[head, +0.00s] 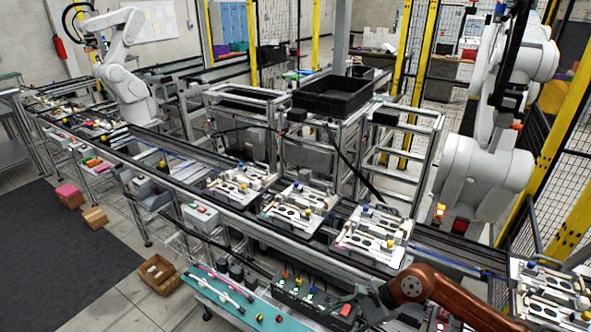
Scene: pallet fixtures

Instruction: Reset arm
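A copper-coloured arm (430,287) comes in from the lower right of the head view and appears to be my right arm. My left arm and gripper are not in view.
A conveyor line carries several white pallet fixtures (372,236). The teal bench (245,312) holds a black button box (312,301) and small tools. A black bin (333,95) sits on the frame behind. White robot arms (126,68) stand left and right (482,178).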

